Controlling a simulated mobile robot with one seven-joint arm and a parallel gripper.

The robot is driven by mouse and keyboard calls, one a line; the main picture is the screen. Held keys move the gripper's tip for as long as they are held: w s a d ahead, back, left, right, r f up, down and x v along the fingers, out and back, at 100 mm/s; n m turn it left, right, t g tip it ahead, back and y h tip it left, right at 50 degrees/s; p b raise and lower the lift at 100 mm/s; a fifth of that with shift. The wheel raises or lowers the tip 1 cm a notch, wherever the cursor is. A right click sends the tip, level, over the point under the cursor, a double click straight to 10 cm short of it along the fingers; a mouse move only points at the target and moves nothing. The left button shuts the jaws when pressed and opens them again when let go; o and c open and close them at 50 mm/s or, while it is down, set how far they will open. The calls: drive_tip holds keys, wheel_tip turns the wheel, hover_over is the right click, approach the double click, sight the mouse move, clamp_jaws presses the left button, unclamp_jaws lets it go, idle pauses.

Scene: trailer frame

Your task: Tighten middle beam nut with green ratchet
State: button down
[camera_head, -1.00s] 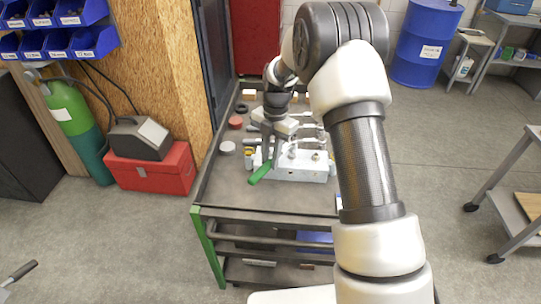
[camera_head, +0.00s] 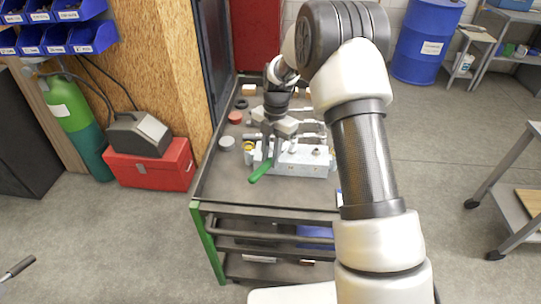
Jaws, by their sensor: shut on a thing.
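The green ratchet (camera_head: 261,171) shows its green handle at the front left of the metal beam (camera_head: 306,162), on the cart top. My gripper (camera_head: 270,154) is above the handle's far end, pointing down, its fingers shut on the ratchet. The ratchet's head is hidden by my gripper and the beam. A small nut or bolt (camera_head: 316,152) shows on the beam's top to the right. The middle beam nut cannot be clearly told apart at this size.
The work cart (camera_head: 240,196) has a clear front area. Several silver tools lie behind the beam. A red round item (camera_head: 235,117), a grey round item (camera_head: 226,143) and a yellow item (camera_head: 248,146) stand along the left side.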

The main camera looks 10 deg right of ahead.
drive_tip(key=shift+f+b, duration=0.3)
drive_tip(key=shift+f, duration=0.2)
drive_tip(key=c, duration=2.3)
unclamp_jaws()
clamp_jaws()
